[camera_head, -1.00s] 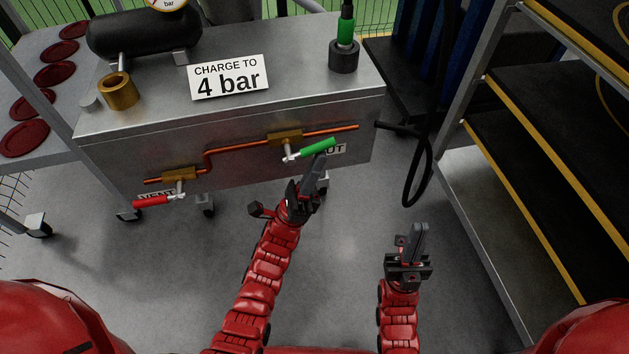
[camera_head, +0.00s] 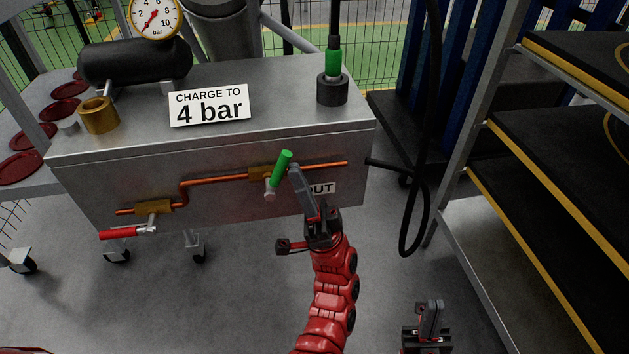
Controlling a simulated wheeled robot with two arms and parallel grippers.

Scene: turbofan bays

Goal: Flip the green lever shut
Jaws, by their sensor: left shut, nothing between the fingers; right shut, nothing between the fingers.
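The green lever (camera_head: 281,173) sits on the brass valve (camera_head: 261,173) of the copper pipe, on the front of the metal cart. Its handle points up and slightly right, across the pipe. My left gripper (camera_head: 299,178) is shut and empty, its fingertips just right of the green handle. I cannot tell whether they touch it. My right gripper (camera_head: 431,313) is shut and empty, low in the view and away from the cart. The OUT label (camera_head: 321,188) is partly hidden behind my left gripper.
A red lever (camera_head: 122,233) lies roughly level at the left valve. The gauge (camera_head: 155,18), black tank (camera_head: 135,62) and "4 bar" sign (camera_head: 209,106) are on the cart. A black hose (camera_head: 427,190) hangs right of the cart, before a stepped rack (camera_head: 545,190).

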